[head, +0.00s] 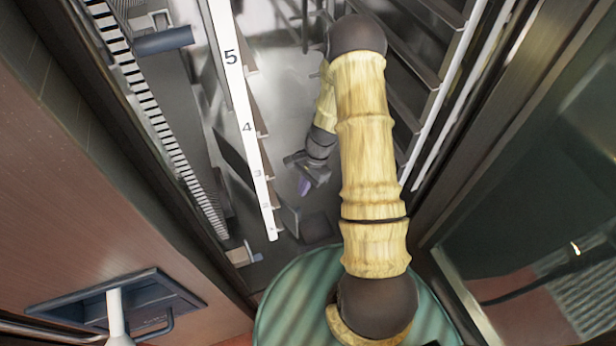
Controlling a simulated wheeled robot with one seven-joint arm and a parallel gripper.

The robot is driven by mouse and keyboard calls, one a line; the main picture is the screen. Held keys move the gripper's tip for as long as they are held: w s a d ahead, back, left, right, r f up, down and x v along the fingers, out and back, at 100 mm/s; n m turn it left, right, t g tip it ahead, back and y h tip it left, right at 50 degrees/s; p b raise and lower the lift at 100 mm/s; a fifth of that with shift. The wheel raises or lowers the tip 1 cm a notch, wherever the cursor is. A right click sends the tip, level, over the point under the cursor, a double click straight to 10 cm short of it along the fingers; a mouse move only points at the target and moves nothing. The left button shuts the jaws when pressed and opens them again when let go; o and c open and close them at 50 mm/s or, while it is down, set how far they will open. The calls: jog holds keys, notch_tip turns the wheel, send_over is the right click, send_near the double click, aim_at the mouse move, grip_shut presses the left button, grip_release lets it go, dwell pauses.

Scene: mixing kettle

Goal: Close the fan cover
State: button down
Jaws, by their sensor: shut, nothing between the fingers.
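My arm reaches from the round green base away into a narrow metal-walled space. My gripper (304,186) is at its far end, small and dark with a purplish tip, pointing down over the grey floor. It is shut and holds nothing that I can see. A tall white strip numbered 5 downward (247,120) stands to the left of the gripper, apart from it, with brownish ledges along its right side. I cannot tell for sure which panel is the fan cover, or how far open it stands.
Metal rack rails (440,75) run close along the right of my arm. A dark glass door (555,220) fills the right side. A reddish panel with a recessed dark-blue latch (60,306) is at left. A small dark box (316,227) lies below the gripper.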

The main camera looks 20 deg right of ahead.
jog(key=shift+s+a+f, duration=0.1)
jog(key=shift+s+a, duration=0.15)
jog(key=shift+a, duration=0.4)
jog(key=shift+s+a, duration=0.25)
jog(key=shift+a, duration=0.35)
jog(key=shift+s+a+f, duration=0.1)
jog(key=shift+s+a, duration=0.15)
jog(key=shift+a, duration=0.4)
jog(key=shift+a, duration=0.1)
